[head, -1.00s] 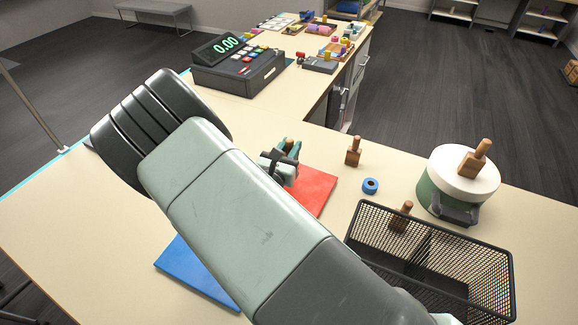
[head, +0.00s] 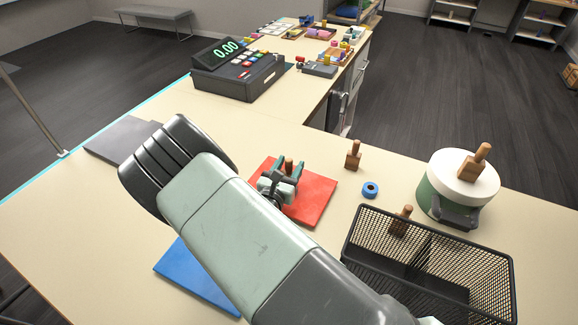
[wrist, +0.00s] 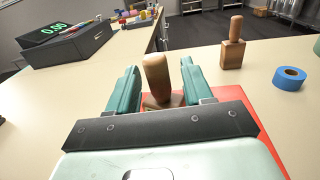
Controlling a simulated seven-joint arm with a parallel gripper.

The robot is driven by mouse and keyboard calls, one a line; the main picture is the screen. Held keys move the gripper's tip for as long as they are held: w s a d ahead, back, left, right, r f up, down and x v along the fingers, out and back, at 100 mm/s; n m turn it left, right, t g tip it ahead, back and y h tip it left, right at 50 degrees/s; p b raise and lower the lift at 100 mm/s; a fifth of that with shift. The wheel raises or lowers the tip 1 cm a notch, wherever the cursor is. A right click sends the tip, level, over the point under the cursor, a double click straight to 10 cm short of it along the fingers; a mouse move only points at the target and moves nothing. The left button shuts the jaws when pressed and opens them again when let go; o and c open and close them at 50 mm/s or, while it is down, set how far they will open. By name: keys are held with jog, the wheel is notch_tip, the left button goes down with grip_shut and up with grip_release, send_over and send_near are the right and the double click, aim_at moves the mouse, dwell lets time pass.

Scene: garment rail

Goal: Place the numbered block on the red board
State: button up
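My gripper (head: 286,178) is over the red board (head: 318,192). A wooden block with a rounded handle stands between its fingers; the handle (wrist: 156,74) shows in the wrist view, with a gap on each side, so the fingers are open around it. The block's base (wrist: 162,102) is partly hidden by the gripper and appears to be on or just above the red board, leaning slightly. No number is legible on it. Similar handled blocks are on the table (head: 353,155), on the white-lidded pot (head: 475,162) and in the mesh basket (head: 401,221).
A blue tape roll (head: 370,189) lies right of the red board. The black mesh basket (head: 345,258) and the pot (head: 450,180) stand at the right. A blue board (head: 190,275) is partly under my arm. A dark grey board (head: 112,140) lies at the left. A cash register (head: 240,75) stands behind.

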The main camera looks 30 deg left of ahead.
jog(key=shift+r, duration=0.2)
jog(key=s, duration=1.2)
jog(key=shift+d, duration=0.45)
jog(key=w+d+r+m+g+h, duration=0.2)
jog(key=w+d+r+m+h, duration=0.25)
jog(key=d+r+m, duration=0.2)
jog(key=w+d+r+m+g+h, duration=0.3)
jog(key=d+r+m+h, duration=0.2)
jog(key=d+r+h, duration=0.15)
jog(key=s+d+r+m+g, duration=0.2)
jog(key=d+r+m+g, duration=0.6)
jog(key=d, duration=0.4)
jog(key=s+d+r+m+y, duration=0.5)
jog(key=s+r+m, duration=0.2)
jog(key=s+m, duration=0.1)
jog(key=s+d+r+m+y, duration=0.4)
jog(key=s+d+r+m, duration=0.2)
jog(key=s+r+m, duration=0.2)
jog(key=shift+s+r+m+t+y, duration=0.2)
jog(key=shift+s+m+t+y, duration=0.1)
jog(key=shift+s+m+y, duration=0.15)
